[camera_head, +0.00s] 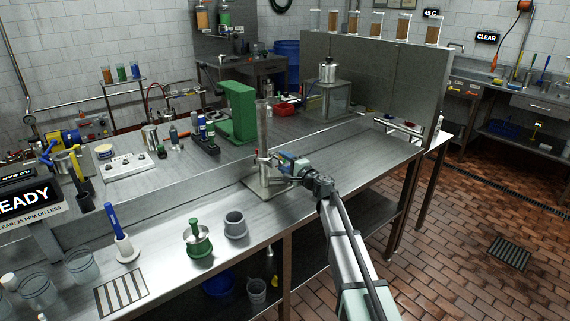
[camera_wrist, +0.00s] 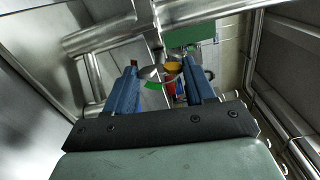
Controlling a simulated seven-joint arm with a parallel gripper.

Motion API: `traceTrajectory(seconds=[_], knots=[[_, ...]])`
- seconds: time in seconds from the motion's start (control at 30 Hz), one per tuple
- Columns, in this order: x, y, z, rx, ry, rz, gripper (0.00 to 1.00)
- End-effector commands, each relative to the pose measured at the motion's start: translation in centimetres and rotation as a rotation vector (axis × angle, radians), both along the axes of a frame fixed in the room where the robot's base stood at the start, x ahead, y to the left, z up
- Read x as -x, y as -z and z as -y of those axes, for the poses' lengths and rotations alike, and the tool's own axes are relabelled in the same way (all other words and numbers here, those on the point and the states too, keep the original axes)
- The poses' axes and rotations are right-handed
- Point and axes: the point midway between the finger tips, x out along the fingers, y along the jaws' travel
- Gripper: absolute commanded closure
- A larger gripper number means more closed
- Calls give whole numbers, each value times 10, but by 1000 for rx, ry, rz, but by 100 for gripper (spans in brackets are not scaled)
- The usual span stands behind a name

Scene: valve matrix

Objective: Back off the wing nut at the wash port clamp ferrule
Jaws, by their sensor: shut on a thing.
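Steel pipes cross just beyond the fingertips. In the head view the gripper hides the nut and most of the clamp.
A green stand (camera_head: 238,112) is behind the column. A tall steel panel (camera_head: 380,85) rises behind. The bench right of the fitting is mostly clear.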

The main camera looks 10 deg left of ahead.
Motion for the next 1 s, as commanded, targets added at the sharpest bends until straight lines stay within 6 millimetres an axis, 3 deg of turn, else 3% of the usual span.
traceTrajectory(seconds=[0.23, 0.27, 0.37, 0.73, 1.0], knots=[[0, 0, 0, -1, 1, -1, 76], [0, 0, 0, -1, 1, -1, 45], [0, 0, 0, -1, 1, -1, 35], [5, 0, 5, -1, 1, -1, 35], [38, 0, 36, -1, 2, -2, 35]])
